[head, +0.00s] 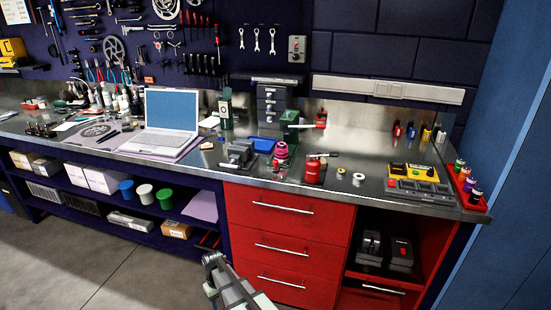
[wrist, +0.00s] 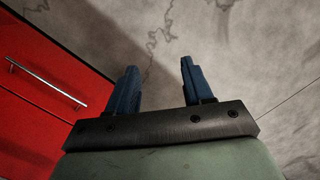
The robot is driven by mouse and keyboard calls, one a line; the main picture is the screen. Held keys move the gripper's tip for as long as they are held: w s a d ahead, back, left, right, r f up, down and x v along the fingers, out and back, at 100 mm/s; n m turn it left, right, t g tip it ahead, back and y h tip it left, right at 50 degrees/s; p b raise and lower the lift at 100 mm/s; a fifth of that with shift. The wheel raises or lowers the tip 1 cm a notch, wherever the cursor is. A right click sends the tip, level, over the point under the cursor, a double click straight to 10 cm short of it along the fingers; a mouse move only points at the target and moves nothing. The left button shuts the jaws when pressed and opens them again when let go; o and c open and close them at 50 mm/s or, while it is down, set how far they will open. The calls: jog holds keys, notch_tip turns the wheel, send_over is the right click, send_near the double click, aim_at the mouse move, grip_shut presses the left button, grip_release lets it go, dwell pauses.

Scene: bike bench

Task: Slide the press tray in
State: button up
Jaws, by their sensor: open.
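In the head view, the open bay at the right of the red cabinet holds a red tray-like shelf (head: 372,277) with two black tools (head: 400,254) standing on it. This looks like the press tray; how far it sticks out is hard to tell. A bar handle (head: 382,288) shows just below it. My gripper (head: 215,260) is low in front of the cabinet's left side, well left of the tray and apart from it. In the wrist view its two blue fingers (wrist: 158,72) are spread with nothing between them. The tray is not in the wrist view.
Closed red drawers (head: 285,228) with bar handles stand between my gripper and the bay; one handle (wrist: 48,84) shows in the wrist view. The steel worktop (head: 335,183) above carries a laptop (head: 171,110), a vise and small parts. The floor (head: 120,270) in front is clear.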

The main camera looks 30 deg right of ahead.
jog(key=w+a+r+t, duration=0.2)
jog(key=w+r, duration=0.8)
jog(key=w, duration=0.3)
jog(key=w+r+t, duration=0.1)
jog(key=w+r, duration=0.5)
jog(key=r, duration=0.6)
jog(key=w+d+r+n+t, duration=0.1)
jog(key=w+r, duration=0.5)
jog(key=r, duration=0.5)
jog(key=w+r+t, duration=0.1)
jog(key=w+r, duration=0.5)
jog(key=r, duration=0.6)
notch_tip(320, 180, up, 12)
jog(key=m+g, duration=0.3)
jog(key=m, duration=0.3)
send_over(276, 160)
notch_tip(276, 160, down, 13)
jog(key=shift+a+f, duration=0.1)
jog(key=shift+f, duration=0.05)
